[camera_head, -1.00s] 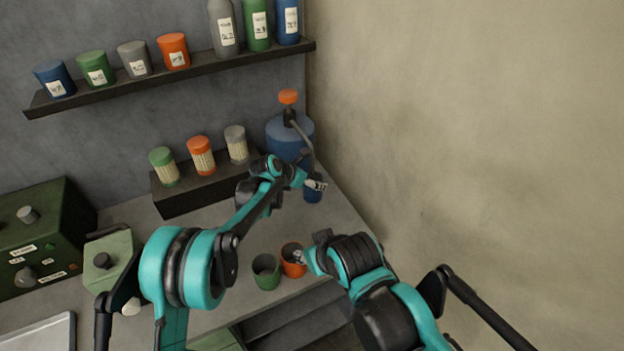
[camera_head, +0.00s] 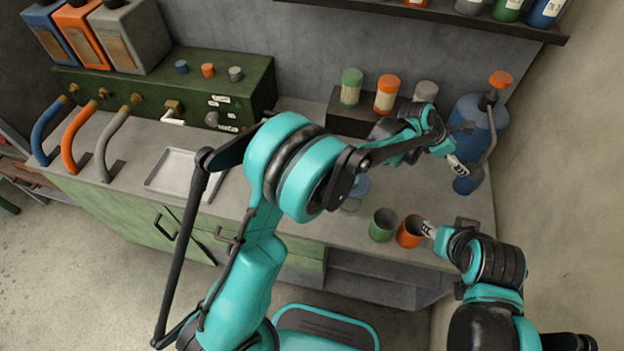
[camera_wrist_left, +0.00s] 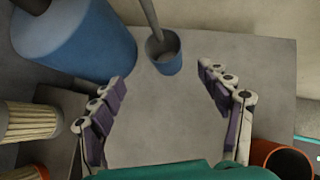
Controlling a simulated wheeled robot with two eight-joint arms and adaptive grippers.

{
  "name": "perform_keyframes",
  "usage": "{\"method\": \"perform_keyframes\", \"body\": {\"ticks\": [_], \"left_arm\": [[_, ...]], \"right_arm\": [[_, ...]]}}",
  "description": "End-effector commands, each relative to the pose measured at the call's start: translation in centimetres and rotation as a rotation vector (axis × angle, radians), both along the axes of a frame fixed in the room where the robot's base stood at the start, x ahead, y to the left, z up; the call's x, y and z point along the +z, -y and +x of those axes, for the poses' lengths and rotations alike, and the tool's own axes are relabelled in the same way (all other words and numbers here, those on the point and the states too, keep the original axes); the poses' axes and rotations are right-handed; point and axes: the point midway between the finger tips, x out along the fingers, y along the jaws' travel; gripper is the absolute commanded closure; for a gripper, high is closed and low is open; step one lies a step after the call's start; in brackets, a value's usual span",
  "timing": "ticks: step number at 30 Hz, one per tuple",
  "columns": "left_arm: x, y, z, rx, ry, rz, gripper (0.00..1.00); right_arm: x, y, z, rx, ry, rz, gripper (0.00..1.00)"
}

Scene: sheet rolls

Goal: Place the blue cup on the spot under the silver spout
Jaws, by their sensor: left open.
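The blue cup (camera_head: 467,184) stands upright on the counter at the right, below the thin grey spout (camera_head: 492,143) of a blue pump bottle (camera_head: 470,118). My left gripper (camera_head: 458,167) is open and close to it. In the left wrist view the blue cup (camera_wrist_left: 164,60) stands beyond the open, empty fingers (camera_wrist_left: 165,88), roughly centred between them. A silver-grey curved spout (camera_head: 104,140) stands at the left beside an orange one and a blue one, with a dark spot (camera_head: 116,171) at its foot. My right gripper (camera_head: 429,229) is at the orange cup; its fingers are unclear.
The orange cup (camera_head: 410,232) and a green cup (camera_head: 383,226) stand near the counter's front edge. A shallow tray (camera_head: 172,172) lies left of my left arm. A dark raised block (camera_head: 345,124) bears several jars behind my left forearm. The right wall is close.

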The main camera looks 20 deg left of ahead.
Motion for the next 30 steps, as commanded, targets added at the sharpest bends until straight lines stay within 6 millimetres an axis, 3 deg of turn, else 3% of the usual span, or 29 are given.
{"method": "perform_keyframes", "body": {"ticks": [5,9,14,18,21,25,30], "left_arm": [[4.6,-7.8,-1.8,-0.160,0.227,0.182,0.23],[8.0,-16.0,-5.3,-0.370,0.450,0.415,0.23],[10.0,-24.5,-10.9,-0.646,0.649,0.699,0.23],[9.9,-31.1,-16.5,-0.919,0.766,0.946,0.23],[9.0,-34.9,-20.5,-1.124,0.814,1.103,0.23],[7.4,-38.3,-24.4,-1.352,0.838,1.252,0.23],[6.0,-40.4,-27.0,-1.528,0.840,1.345,0.23]], "right_arm": [[0.0,0.0,0.0,0.000,0.000,0.000,0.60],[0.0,0.0,0.0,0.000,0.000,0.000,0.60],[0.0,0.0,0.0,0.000,0.000,0.000,0.60],[0.0,0.0,0.0,0.000,0.000,0.000,0.60],[0.0,0.0,0.0,0.000,0.000,0.000,0.60],[0.0,0.0,0.0,0.000,0.000,0.000,0.60],[0.0,0.0,0.0,0.000,0.000,0.000,0.60]]}}
